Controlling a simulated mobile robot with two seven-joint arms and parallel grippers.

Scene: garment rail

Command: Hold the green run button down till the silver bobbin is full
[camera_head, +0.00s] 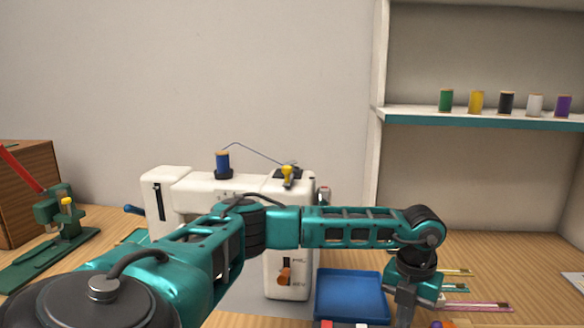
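A white sewing machine (185,187) stands at the middle of the table, partly behind my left arm. A blue thread spool (223,162) sits on its top, and a thread runs from it to a dark plate with a yellow part (288,175). I cannot make out the silver bobbin or the green run button; my arm hides part of the machine. My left arm crosses the picture from lower left to right. Its gripper (405,308) points down at the bottom edge, right of the blue tray; its fingers are not clear. My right gripper is not in view.
A blue tray (350,293) lies right of the machine, with thin coloured rods (475,306) further right. A green tool with a red lever (62,222) and a brown wooden box (30,185) stand left. A shelf (480,122) holds several thread spools.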

